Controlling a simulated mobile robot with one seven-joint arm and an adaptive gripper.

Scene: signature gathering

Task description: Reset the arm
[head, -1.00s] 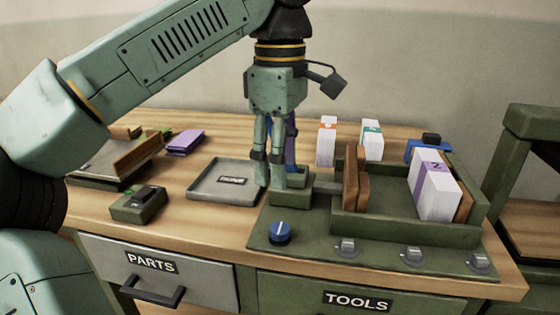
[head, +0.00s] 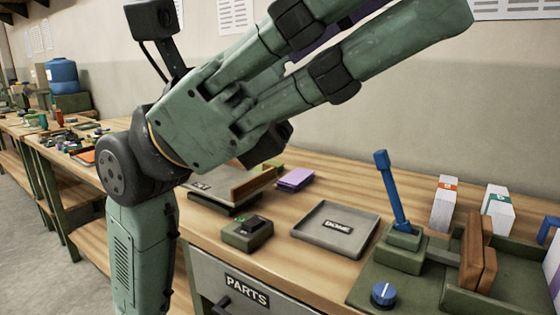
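My gripper (head: 435,12) is large and close to the camera, raised above the bench. Its green fingers with black joints point up and to the right. A gap with wall behind it shows between the two near fingers, so it looks open. A dark purple strip shows in the gap; I cannot tell whether it is part of the gripper. The upper fingertips are cut off by the top edge. My arm bends at a black joint at left. The blue lever (head: 393,190) stands tilted on its green base (head: 402,248), apart from my gripper.
The wooden bench holds a grey tray labelled DONE (head: 334,228), a small green box (head: 247,232), a purple pad (head: 296,179), a blue knob (head: 384,293) and white card stacks (head: 445,205). A green tray with wooden blocks (head: 477,252) stands at right. Another bench is far left.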

